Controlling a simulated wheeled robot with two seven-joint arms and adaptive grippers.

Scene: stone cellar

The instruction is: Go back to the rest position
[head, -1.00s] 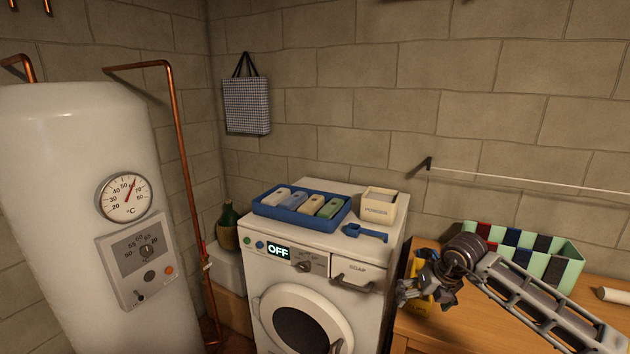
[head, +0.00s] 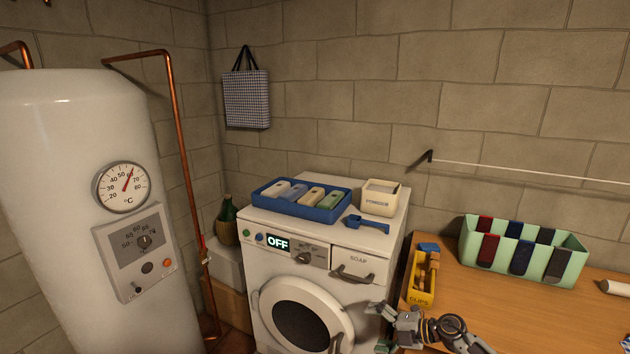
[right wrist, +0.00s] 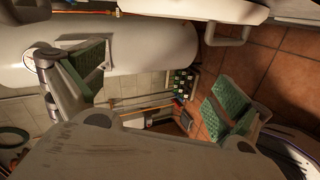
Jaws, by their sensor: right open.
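My right gripper (head: 385,328) is low in the head view, in front of the right side of the washing machine (head: 292,258) and near the front left corner of the wooden table. In the right wrist view its two green-padded fingers (right wrist: 160,95) are spread wide with nothing between them. The washing machine's display reads OFF, and its round door and soap drawer (head: 358,265) look shut. My left gripper does not show.
A blue tray (head: 256,199) with several bars, a powder box (head: 380,198) and a blue scoop (head: 367,225) are on the washing machine. The wooden table (head: 475,300) bears a yellow clips box (head: 421,297) and a green bin (head: 560,243). A white boiler (head: 75,150) stands left.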

